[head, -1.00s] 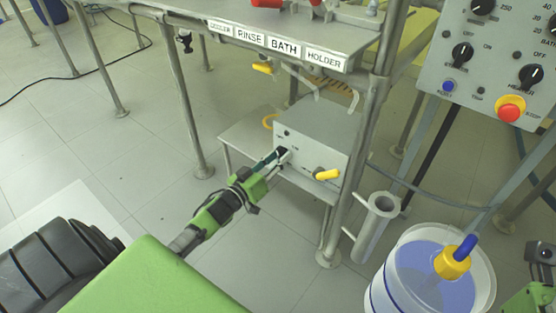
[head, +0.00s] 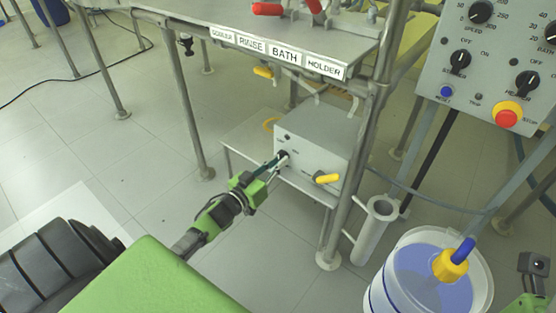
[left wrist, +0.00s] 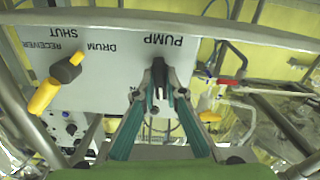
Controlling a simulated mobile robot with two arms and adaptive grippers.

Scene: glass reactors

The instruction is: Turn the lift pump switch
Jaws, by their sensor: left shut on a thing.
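The pump box (head: 312,143) is a grey case on a low shelf under the bench. Its black pump switch (left wrist: 159,73) sits on the front panel by the label PUMP, which reads upside down in the left wrist view. My left gripper (head: 281,159) reaches the panel from the lower left in the head view. In the left wrist view its two green-sided fingers (left wrist: 159,92) are shut on the switch, one on each side. The fingers hide most of the switch in the head view. My right gripper's fingers are not in view.
A yellow valve handle (head: 327,179) is on the same panel; it also shows in the left wrist view (left wrist: 52,88). A bench leg (head: 348,190), a metal tube holder (head: 377,225) and a bucket of blue liquid (head: 425,280) stand to the right.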

